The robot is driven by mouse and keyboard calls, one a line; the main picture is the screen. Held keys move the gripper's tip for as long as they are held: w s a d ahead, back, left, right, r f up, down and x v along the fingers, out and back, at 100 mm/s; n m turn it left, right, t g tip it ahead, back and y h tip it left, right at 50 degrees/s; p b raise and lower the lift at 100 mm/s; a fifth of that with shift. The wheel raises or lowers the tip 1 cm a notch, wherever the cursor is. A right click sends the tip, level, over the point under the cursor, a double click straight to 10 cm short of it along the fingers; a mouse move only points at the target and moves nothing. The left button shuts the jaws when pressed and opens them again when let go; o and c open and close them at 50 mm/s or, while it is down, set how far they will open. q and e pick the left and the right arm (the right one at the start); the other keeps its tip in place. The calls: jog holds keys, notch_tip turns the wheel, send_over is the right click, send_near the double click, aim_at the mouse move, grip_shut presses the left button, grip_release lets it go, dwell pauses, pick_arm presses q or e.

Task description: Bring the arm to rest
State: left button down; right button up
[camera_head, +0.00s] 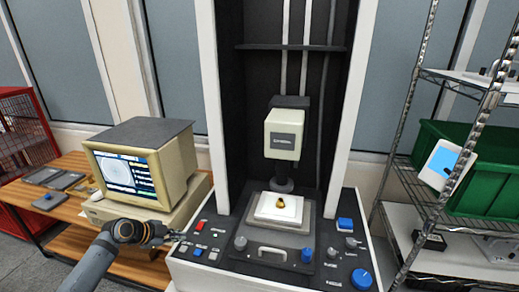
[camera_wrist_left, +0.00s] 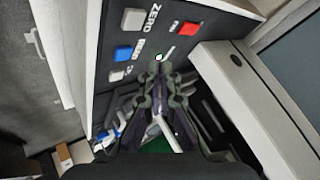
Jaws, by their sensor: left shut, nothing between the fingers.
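My left arm (camera_head: 92,268) comes in from the lower left, in front of the monitor. Its gripper (camera_head: 178,237) is shut and empty, with the fingertips close to the left edge of the machine's control panel (camera_head: 215,235). In the left wrist view the closed fingertips (camera_wrist_left: 160,68) lie just below a small lit spot and a small lever on the panel. I cannot tell whether they touch it. A red button (camera_wrist_left: 191,27), a white ZERO button (camera_wrist_left: 133,18) and a blue button (camera_wrist_left: 123,53) show beyond the fingers. My right gripper is not in view.
The measuring machine's probe head (camera_head: 284,134) hangs above a brass-coloured part (camera_head: 280,203) on a white plate. An old monitor (camera_head: 130,170) stands on a wooden table (camera_head: 75,163) at left. A wire rack (camera_head: 440,78) with a green bin (camera_head: 485,175) stands at right.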

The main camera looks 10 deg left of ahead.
pick_arm(q)
jog(key=s+d+f, duration=0.1)
jog(key=s+d, duration=0.1)
jog(key=s+d+f+n+g, duration=0.1)
jog(key=s+d+f, duration=0.1)
jog(key=s+d+f+g, duration=0.1)
jog(key=s+d+f, duration=0.1)
jog(key=d, duration=0.1)
jog(key=shift+f, duration=0.15)
jog(key=s+d+f+n+g+y, duration=0.1)
jog(key=s+d+n, duration=0.25)
jog(key=s, duration=0.35)
jog(key=s+d+f+n+g+y, duration=0.1)
jog(key=s+d+n+y, duration=0.1)
jog(key=s+d+n, duration=0.3)
jog(key=s+a+r+n+y, duration=0.2)
jog(key=s+a+r+n, duration=0.15)
jog(key=s, duration=0.55)
notch_tip(320, 180, down, 28)
jog(key=s+a+n+g+b, duration=0.1)
jog(key=s+a+b, duration=0.1)
jog(key=s+a+f+g+b, duration=0.1)
jog(key=s+f, duration=1.7)
jog(key=s, duration=0.1)
jog(key=shift+a+g+b, duration=0.2)
jog(key=shift+g+b, duration=0.1)
